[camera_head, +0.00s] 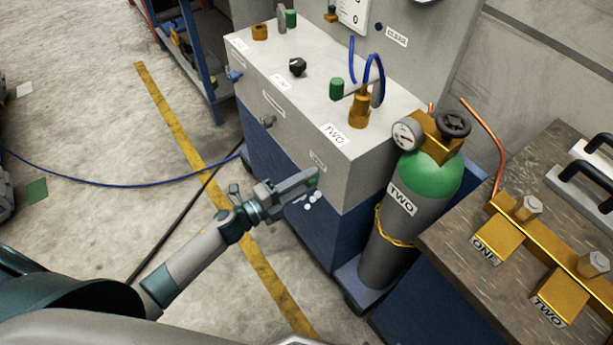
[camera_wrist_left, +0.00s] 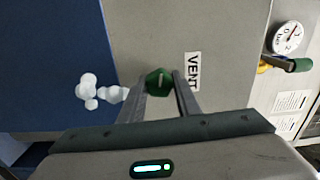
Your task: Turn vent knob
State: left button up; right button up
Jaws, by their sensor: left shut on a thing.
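The green vent knob (camera_wrist_left: 158,82) sits on the grey face of the cabinet, beside the VENT label (camera_wrist_left: 193,71) in the left wrist view. My left gripper (camera_wrist_left: 160,84) has one finger on each side of the knob and is shut on it. In the head view my left gripper (camera_head: 314,178) reaches the lower front face of the grey cabinet (camera_head: 348,182), just below the small label (camera_head: 318,160). The knob is mostly hidden behind the fingers there. White puffs (camera_wrist_left: 90,92) show beside the knob, over the blue panel. My right gripper is not in view.
A gas cylinder with a green top (camera_head: 433,178), marked TWO, stands right of the cabinet. A gauge (camera_head: 407,134) and a dark handwheel (camera_head: 454,123) top it. A bench (camera_head: 470,262) with brass fittings is at the right. The floor at left is mostly open, crossed by a blue hose (camera_head: 100,184).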

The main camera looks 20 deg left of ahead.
pick_arm(q)
jog(key=shift+n+p, duration=0.5)
jog(key=shift+n, duration=0.8)
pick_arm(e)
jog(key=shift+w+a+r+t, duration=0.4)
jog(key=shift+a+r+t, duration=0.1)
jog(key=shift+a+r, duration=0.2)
pick_arm(q)
jog(key=o, duration=1.1)
jog(key=shift+c, duration=0.2)
jog(key=shift+s+a, duration=0.1)
jog(key=b+v, duration=0.3)
jog(key=v, duration=1.4)
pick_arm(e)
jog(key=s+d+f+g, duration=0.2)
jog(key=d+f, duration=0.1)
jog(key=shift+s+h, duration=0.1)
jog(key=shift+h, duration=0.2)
